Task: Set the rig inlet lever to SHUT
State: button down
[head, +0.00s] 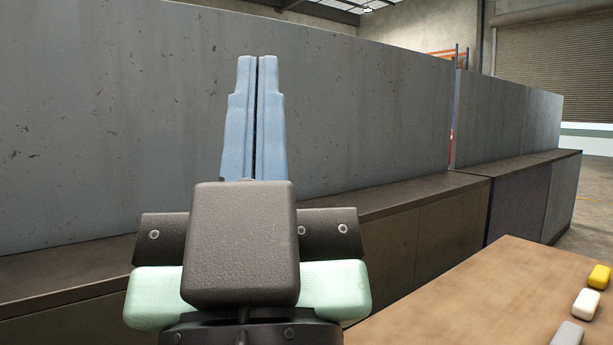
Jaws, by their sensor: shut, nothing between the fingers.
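My gripper (257,62) is in the middle left of the head view, pointing up, with its two blue fingers together. It is shut and empty, in front of a grey panel wall. The rig inlet lever is not in view, and no flanged spool or rig shows.
A long grey panel (400,115) stands behind a dark low counter (400,193). A wooden table (480,300) is at the lower right, with a yellow block (599,277), a white block (586,304) and a grey block (567,335) along its right side. Open floor shows at far right.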

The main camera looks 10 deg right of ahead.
notch_tip(320, 180, up, 38)
jog(key=p, duration=3.5)
jog(key=shift+d, duration=0.1)
